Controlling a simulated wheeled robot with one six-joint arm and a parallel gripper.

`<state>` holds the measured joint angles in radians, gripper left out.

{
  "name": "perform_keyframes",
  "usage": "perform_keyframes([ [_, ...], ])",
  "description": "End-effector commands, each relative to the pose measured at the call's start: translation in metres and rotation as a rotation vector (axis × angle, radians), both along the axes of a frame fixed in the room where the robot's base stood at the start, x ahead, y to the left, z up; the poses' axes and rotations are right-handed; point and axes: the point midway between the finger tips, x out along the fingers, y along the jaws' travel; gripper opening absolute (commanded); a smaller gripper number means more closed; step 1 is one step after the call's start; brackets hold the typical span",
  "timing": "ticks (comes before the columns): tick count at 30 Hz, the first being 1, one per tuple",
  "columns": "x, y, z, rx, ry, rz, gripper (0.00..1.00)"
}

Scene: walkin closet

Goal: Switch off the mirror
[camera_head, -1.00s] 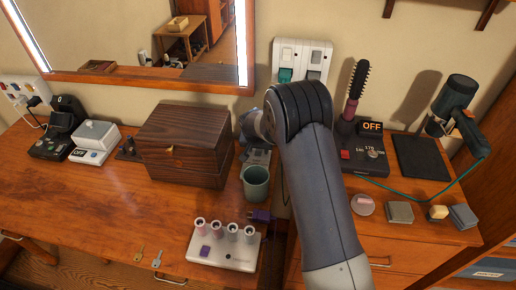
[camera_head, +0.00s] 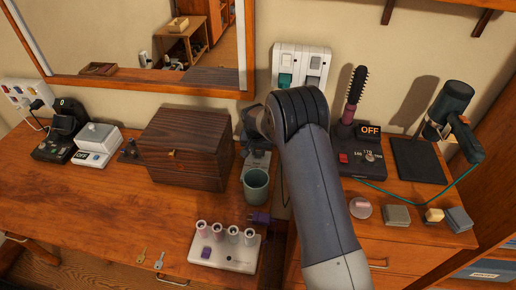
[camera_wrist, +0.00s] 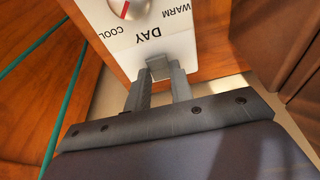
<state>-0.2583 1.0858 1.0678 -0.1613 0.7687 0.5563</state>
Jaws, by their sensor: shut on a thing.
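The mirror (camera_head: 110,35) hangs on the back wall in a wooden frame. Its side light strip (camera_head: 243,45) looks dull and unlit. My gripper (camera_wrist: 160,78) is shut on a small grey switch (camera_wrist: 158,66) just beside the word DAY. In the head view my gripper is mostly hidden behind my arm, right of the wooden box, and the panel shows only in part.
A wooden box (camera_head: 187,148) stands close left of my gripper. A hairbrush stand (camera_head: 364,148), a hair dryer (camera_head: 455,110) and a curler tray (camera_head: 223,250) are nearby. A wall switch plate (camera_head: 301,66) is behind my arm.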

Motion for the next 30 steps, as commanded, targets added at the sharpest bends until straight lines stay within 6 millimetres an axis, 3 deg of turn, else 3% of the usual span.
perform_keyframes([
  [7, 0.004, -0.0013, 0.0009, 0.023, 0.102, -0.002, 0.0],
  [18, 0.0041, -0.0008, 0.0012, 0.026, 0.115, 0.002, 0.0],
  [19, 0.0041, -0.0008, 0.0012, 0.026, 0.115, 0.002, 0.23],
  [26, 0.0038, -0.0008, 0.0009, 0.026, 0.115, 0.002, 0.42],
  [30, 0.0038, -0.0007, 0.0008, 0.025, 0.115, 0.001, 0.44],
])
